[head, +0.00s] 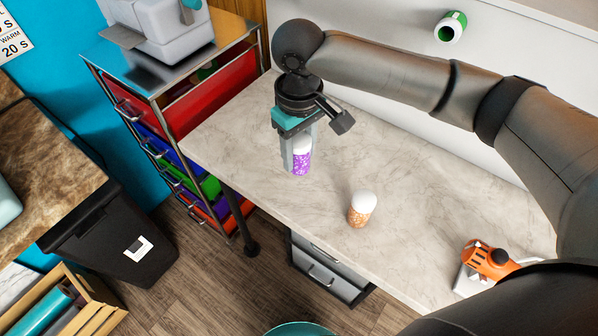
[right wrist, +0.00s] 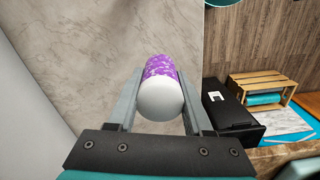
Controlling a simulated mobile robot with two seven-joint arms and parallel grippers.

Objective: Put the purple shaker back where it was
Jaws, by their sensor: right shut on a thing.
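The purple shaker (head: 301,160) has a white cap and a purple speckled body. It is upright between the fingers of my right gripper (head: 300,160), near the left end of the marble table (head: 400,190). The right wrist view shows the shaker (right wrist: 161,90) cap-first, with the fingers of the gripper (right wrist: 160,100) on both sides of it. I cannot tell whether its base touches the table. An orange shaker (head: 361,209) with a white cap stands on the table to the right, nearer the front edge. My left gripper is not in view.
An orange tool (head: 488,260) lies at the table's right. A green and white roll (head: 451,26) is at the back wall. The tabletop between the shakers is clear.

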